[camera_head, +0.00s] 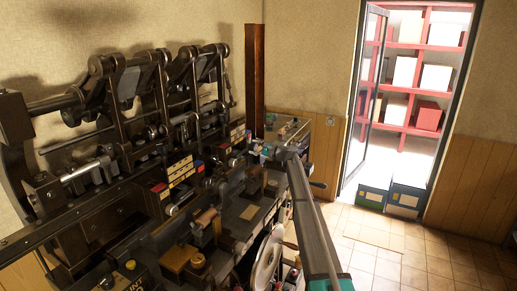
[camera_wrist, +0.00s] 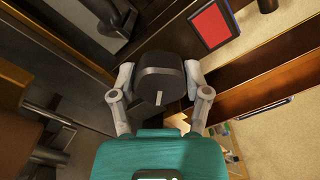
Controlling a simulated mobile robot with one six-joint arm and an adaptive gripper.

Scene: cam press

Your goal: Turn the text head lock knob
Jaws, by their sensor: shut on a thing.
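A dark, rounded knob (camera_wrist: 161,80) with a small white mark on its face fills the middle of the wrist view. I take it to be the text head lock knob. My gripper (camera_wrist: 160,88) is shut on it, one grey finger on each side. The teal body of the gripper covers the lower part of that view. In the head view my arm reaches up from the bottom right to the far end of the press (camera_head: 130,150). The knob cannot be made out there.
A red panel (camera_wrist: 209,24) in a dark frame is above right of the knob in the wrist view. Dark machine parts crowd the left. In the head view an open doorway shows red shelves (camera_head: 430,75) and boxes (camera_head: 407,197). The tiled floor at right is clear.

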